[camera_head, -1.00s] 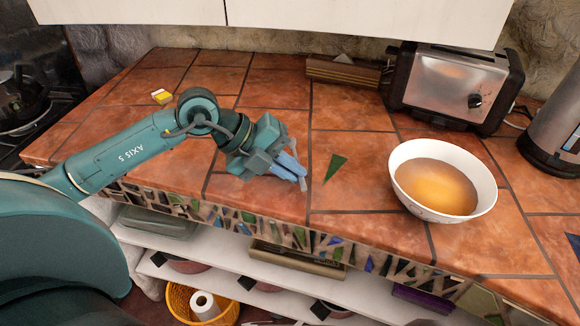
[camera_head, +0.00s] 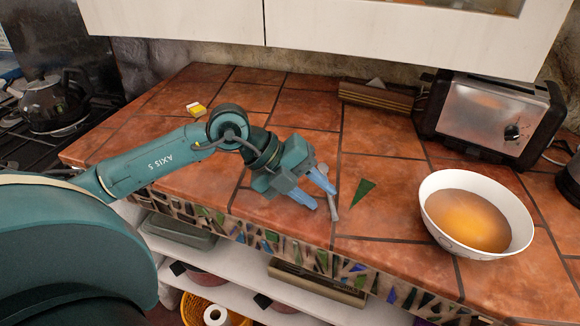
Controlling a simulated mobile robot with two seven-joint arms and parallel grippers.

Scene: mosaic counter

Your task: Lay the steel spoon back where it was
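The steel spoon (camera_head: 333,208) lies on the tiled counter near its front edge. A narrow grey length of it shows at the blue fingers, and the rest is hidden by them. My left gripper (camera_head: 323,198) is low over the counter with its two blue fingers spread apart, one on each side of the spoon. I cannot tell whether a finger touches it. My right gripper is not in view.
A green triangular piece (camera_head: 362,192) lies just right of the spoon. A white bowl of amber liquid (camera_head: 472,224) stands farther right, with a toaster (camera_head: 490,112) behind it. A yellow-and-white small block (camera_head: 196,109) lies at back left. The tiles between are clear.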

